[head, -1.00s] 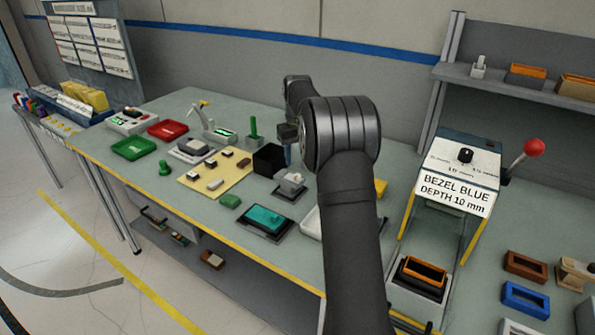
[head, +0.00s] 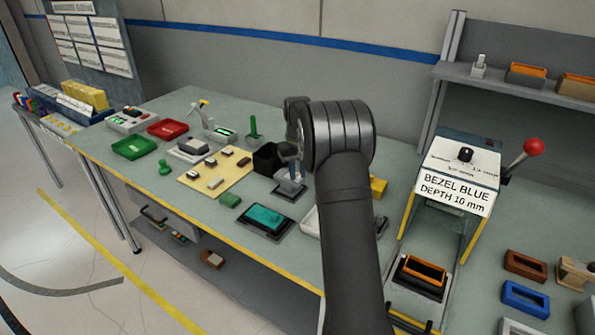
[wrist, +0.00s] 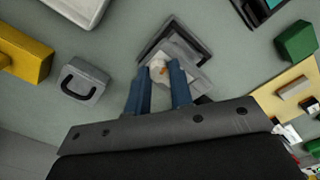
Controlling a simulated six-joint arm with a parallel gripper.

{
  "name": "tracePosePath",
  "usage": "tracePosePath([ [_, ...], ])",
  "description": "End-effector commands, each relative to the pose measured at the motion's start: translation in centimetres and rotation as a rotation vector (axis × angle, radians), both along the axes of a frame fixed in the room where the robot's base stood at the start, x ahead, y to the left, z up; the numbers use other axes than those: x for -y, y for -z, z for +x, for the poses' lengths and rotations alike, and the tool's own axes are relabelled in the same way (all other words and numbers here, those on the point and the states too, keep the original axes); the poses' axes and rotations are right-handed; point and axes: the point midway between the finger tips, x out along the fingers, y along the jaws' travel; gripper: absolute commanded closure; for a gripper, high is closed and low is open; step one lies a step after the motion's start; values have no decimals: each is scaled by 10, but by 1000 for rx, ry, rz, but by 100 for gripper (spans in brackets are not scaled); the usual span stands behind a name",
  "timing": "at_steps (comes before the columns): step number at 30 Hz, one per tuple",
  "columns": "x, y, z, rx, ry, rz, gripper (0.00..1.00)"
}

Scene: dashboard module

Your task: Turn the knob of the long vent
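A grey block with a small pale knob sits in a dark square tray (head: 284,194) on the bench; I take it for the vent. In the wrist view the pale knob (wrist: 158,70), with a small orange mark, shows on the grey block (wrist: 188,70) inside the dark tray (wrist: 204,38). My gripper (wrist: 158,76) has two blue fingers, spread apart, with the knob seen between their tips. I cannot tell whether they touch it. In the head view my gripper (head: 295,170) is low over the block and partly hides it.
A black bin (head: 267,159) stands just behind and left of the block. A teal-topped pad (head: 264,217) lies in front. A yellow block (wrist: 26,52) and a grey handled block (wrist: 82,77) lie to one side. A tan board (head: 213,174) with small parts lies left.

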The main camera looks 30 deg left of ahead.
Motion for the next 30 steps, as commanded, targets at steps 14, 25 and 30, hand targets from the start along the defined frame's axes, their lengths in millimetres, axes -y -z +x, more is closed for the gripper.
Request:
tracePosePath([
  [14,0,-1,0,-2,218,0,100],
  [25,0,-1,1,0,231,0,70],
  [30,0,-1,1,-1,230,-1,57],
])
